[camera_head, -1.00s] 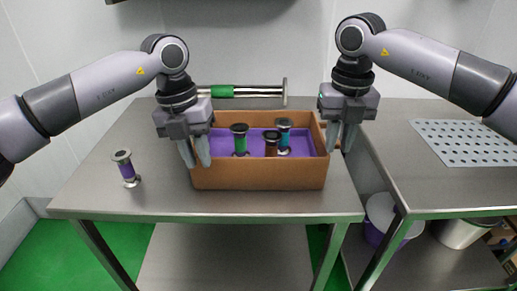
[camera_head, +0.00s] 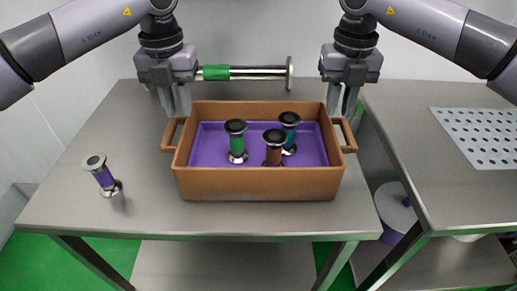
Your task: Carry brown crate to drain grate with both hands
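The brown crate (camera_head: 255,184) stands on the steel table with a purple inside and a loop handle at each end. In it stand a green-banded piece (camera_head: 236,143), a brown piece (camera_head: 273,149) and a teal-banded piece (camera_head: 289,135). My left gripper (camera_head: 175,112) points down at the far end of the left handle (camera_head: 168,136), fingers apart. My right gripper (camera_head: 342,112) points down at the far end of the right handle (camera_head: 348,137), fingers apart. I cannot tell whether either touches its handle. The drain grate (camera_head: 478,137) lies on the right table, empty.
A purple-banded piece (camera_head: 104,177) stands on the left of the table (camera_head: 130,215).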

